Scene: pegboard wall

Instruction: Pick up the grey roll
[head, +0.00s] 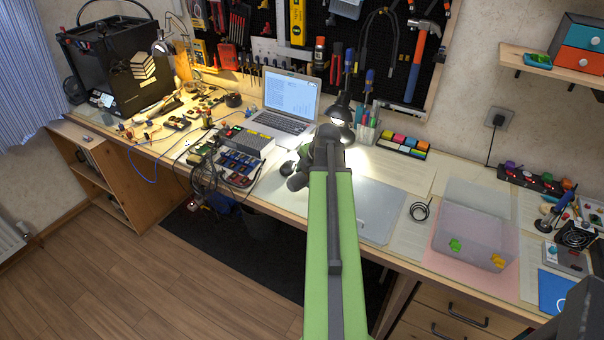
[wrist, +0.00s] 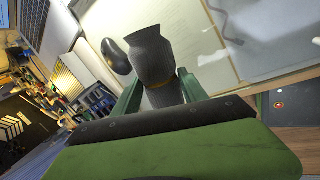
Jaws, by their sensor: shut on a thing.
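The grey roll (wrist: 151,50) is a dark grey cylinder, flared at its far end, with a brownish band low on it. In the wrist view it stands out between the two green fingers of my gripper (wrist: 160,88), which is shut on it. Its lower end is hidden by my gripper body. In the head view my green arm reaches over the desk, and its dark end hides most of the gripper, so I cannot make out the roll clearly there.
A black mouse (wrist: 115,56) lies beside the roll in the wrist view. In the head view a laptop (head: 288,104) and a lamp (head: 340,112) stand beyond my arm. A clear bin (head: 478,222) and black cable coil (head: 420,210) are to the right. Cluttered electronics (head: 240,155) lie left.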

